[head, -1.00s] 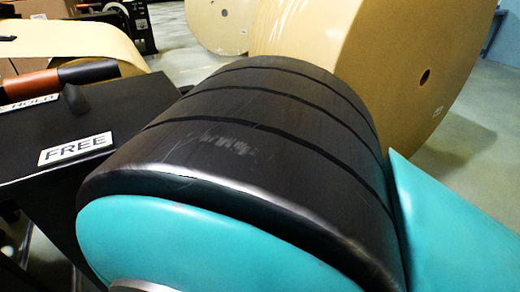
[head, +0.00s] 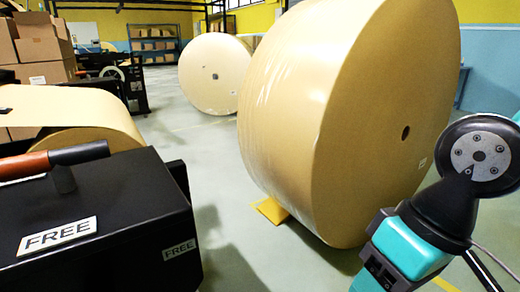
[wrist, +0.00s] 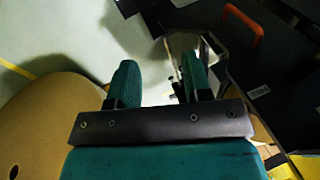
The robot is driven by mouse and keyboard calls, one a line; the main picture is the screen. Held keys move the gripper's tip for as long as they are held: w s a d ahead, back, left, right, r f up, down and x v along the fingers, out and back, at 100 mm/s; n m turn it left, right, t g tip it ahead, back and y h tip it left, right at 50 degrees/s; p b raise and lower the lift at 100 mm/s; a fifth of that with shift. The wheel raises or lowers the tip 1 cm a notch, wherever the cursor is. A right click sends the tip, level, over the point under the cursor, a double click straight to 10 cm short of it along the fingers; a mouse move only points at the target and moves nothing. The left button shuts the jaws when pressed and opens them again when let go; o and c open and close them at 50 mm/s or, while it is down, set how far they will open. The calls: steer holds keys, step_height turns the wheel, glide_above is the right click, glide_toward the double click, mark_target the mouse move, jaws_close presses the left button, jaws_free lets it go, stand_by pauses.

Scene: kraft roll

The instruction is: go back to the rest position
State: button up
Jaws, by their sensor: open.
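My gripper (wrist: 158,78) shows in the wrist view with its two teal fingers apart and nothing between them. In the head view the gripper is out of sight; only teal and dark links of my arm show at the right edge. A big kraft paper roll (head: 330,120) stands on the floor in the middle of the head view. Part of a roll (wrist: 50,125) is at the left of the wrist view, apart from the fingers.
A black box (head: 120,205) with FREE labels (head: 57,236) and an orange-brown lever (head: 75,156) is at front left. A yellow wedge (head: 271,211) sits at the big roll's foot. Another roll (head: 213,75) stands behind. Open floor (head: 185,140) lies between.

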step_height(320, 180, up, 32)
steer(key=s+d+n+p, duration=0.1)
steer(key=p, duration=3)
steer(key=shift+s+r+n, duration=0.15)
steer(key=shift+n, duration=0.15)
